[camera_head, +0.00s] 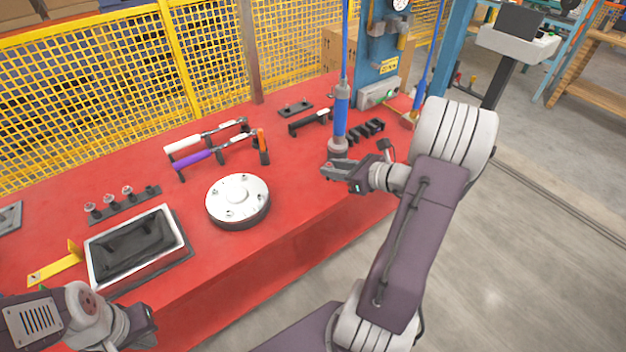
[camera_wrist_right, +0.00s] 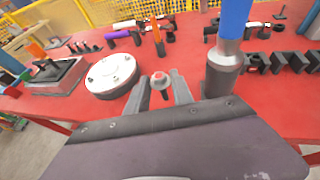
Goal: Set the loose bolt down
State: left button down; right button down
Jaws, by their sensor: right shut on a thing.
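My right gripper (camera_head: 336,168) is over the right part of the red table, close to the base of a blue vertical tool. The bolt is held above the table. To its left stands a round white-topped flange (camera_head: 238,198) with several bolts on its top, also in the right wrist view (camera_wrist_right: 111,74). My left gripper (camera_head: 150,325) is at the lower left in the head view; its fingertips are not clear.
A metal tray (camera_head: 178,224) with dark contents lies left of the flange. A rack (camera_head: 122,208) holds several bolts behind it. Hand tools (camera_head: 205,156) rest on stands further back. The blue tool (camera_head: 340,115) stands beside my right gripper, with black blocks (camera_head: 366,131) behind. Bare table lies right of the flange.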

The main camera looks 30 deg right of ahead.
jog(key=x, duration=0.3)
jog(key=d+f+x, duration=0.1)
jog(key=x, duration=0.6)
jog(key=shift+s+d+f+b, duration=0.1)
jog(key=shift+d+f+b, duration=0.05)
jog(key=shift+d+b, duration=0.15)
notch_tip(320, 180, down, 4)
jog(key=shift+r+b, duration=0.1)
jog(key=shift+b, duration=0.2)
jog(key=shift+f+b, duration=0.3)
jog(key=c, duration=1.1)
grip_release()
jog(key=shift+r, duration=0.1)
